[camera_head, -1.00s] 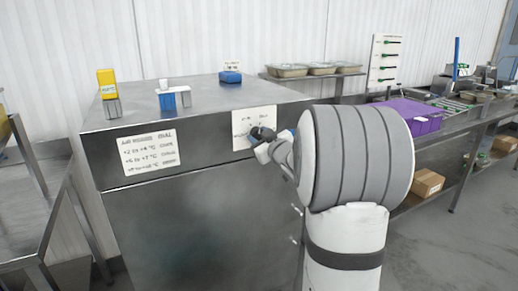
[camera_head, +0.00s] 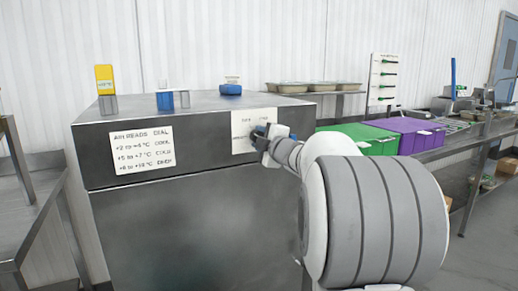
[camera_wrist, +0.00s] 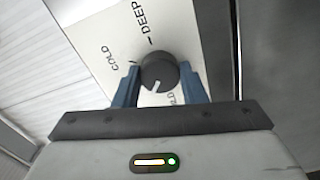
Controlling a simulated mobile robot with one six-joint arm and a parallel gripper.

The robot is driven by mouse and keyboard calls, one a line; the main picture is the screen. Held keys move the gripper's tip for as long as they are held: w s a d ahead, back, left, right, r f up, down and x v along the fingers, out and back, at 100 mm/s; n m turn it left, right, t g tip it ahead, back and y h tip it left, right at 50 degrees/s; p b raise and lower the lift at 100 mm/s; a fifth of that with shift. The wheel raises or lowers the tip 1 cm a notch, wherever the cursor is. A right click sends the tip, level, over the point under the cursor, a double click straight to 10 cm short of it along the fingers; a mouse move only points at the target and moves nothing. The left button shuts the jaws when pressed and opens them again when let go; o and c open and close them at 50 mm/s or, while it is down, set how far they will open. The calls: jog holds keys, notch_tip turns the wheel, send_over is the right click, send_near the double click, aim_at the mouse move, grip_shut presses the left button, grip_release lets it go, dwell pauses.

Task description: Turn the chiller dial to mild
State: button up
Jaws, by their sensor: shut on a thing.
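The chiller (camera_head: 180,225) is a grey metal cabinet with a white dial plate (camera_head: 241,146) on its upper front. In the wrist view, the plate (camera_wrist: 100,35) shows the words COLD and DEEP, and a partly hidden word ending in LD. The round black dial (camera_wrist: 159,67) has a white pointer line aimed toward the bottom of that picture, close to the partly hidden word. My gripper (camera_wrist: 160,75) has its blue fingers on both sides of the dial, shut on it. In the head view my gripper (camera_head: 266,138) is at the plate and hides the dial.
A chart (camera_head: 142,150) headed "AIR READS DIAL" is left of the dial. A yellow-topped item (camera_head: 105,78) and blue items (camera_head: 167,100) stand on the chiller. Green (camera_head: 345,137) and purple (camera_head: 405,128) crates are on the bench at right.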

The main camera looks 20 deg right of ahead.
jog(key=shift+f+n+b, duration=0.15)
jog(key=shift+n+b, duration=2.5)
jog(key=shift+n, duration=1.55)
jog(key=o, duration=1)
jog(key=shift+s, duration=0.1)
jog(key=s, duration=0.7)
jog(key=shift+s+d, duration=0.15)
jog(key=shift+s, duration=0.15)
